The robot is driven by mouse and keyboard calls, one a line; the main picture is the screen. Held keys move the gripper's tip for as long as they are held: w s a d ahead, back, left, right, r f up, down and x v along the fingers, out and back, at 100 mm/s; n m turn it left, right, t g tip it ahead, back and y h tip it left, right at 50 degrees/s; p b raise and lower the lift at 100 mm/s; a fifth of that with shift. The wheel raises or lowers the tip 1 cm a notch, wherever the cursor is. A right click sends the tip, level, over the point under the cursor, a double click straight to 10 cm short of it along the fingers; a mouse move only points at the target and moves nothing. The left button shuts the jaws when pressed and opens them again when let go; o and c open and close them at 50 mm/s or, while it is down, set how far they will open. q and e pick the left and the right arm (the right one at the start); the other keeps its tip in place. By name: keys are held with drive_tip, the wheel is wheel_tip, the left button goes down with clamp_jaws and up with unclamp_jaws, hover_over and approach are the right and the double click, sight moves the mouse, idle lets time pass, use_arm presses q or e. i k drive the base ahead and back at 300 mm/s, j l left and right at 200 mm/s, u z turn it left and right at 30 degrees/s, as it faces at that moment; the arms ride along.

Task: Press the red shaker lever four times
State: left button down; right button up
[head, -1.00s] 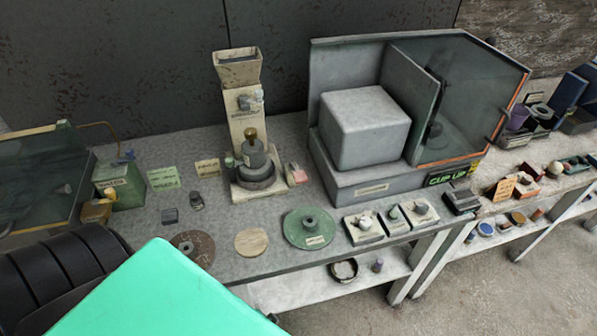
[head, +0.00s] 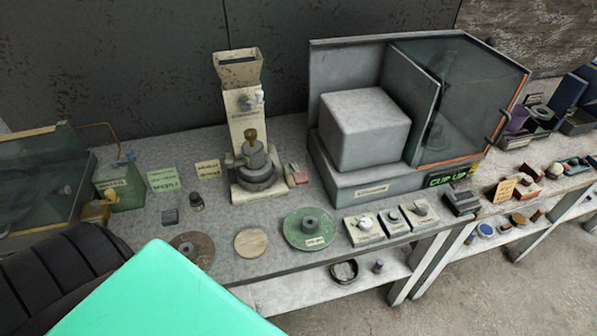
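A small dull-red piece (head: 299,178) sits at the right foot of the cream hopper machine (head: 246,130). It is the only clearly reddish part on that machine, but I cannot tell for sure that it is the shaker lever. The machine has a funnel on top, a pale knob on its front and a grey stepped pot (head: 256,165) with a brass top on its base. Neither of my grippers shows in the head view, and nothing is seen touching the machine.
A grey cabinet (head: 345,185) with a glass hood stands right of the machine. Round discs, such as the green one (head: 310,229), and small knobbed blocks (head: 364,229) line the bench's front edge. A green box (head: 120,186) stands left. A shelf (head: 300,291) runs below.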

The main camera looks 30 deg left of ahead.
sight(300, 178)
drive_tip(key=i+l, duration=0.45)
drive_tip(key=i, duration=0.15)
drive_tip(key=i+l, duration=0.5)
drive_tip(key=i+u, duration=0.1)
drive_tip(key=u, duration=1.6)
